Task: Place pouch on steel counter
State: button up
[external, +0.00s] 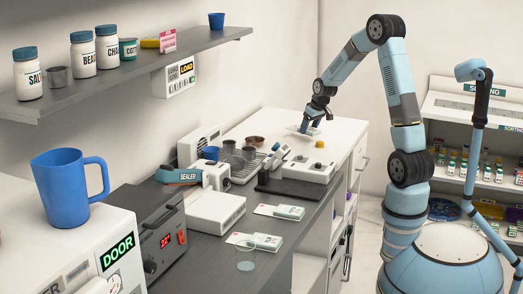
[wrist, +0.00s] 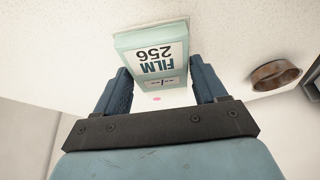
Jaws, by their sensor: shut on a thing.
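My gripper (external: 311,117) is above the far white worktop (external: 262,120) in the external view. In the wrist view my gripper (wrist: 160,92) is shut on a pale green and white pouch (wrist: 150,48) labelled "FILM 256". The pouch also shows under the fingers in the external view (external: 302,130), small and partly hidden. I cannot tell whether it touches the worktop. The grey steel counter (external: 285,262) is in the foreground, left of and nearer than the white worktop. Similar flat packets (external: 254,241) (external: 278,211) lie on it.
A sealer (external: 178,176), a white device (external: 215,210) and a red-display box (external: 160,242) take up the left. A brown bowl (wrist: 275,74) is right of the pouch. A shelf (external: 130,72) overhangs the left wall.

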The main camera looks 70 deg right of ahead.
jog(key=s+a+r, duration=0.6)
jog(key=s+r, duration=0.3)
jog(key=s, duration=0.3)
jog(key=shift+a+r, duration=0.15)
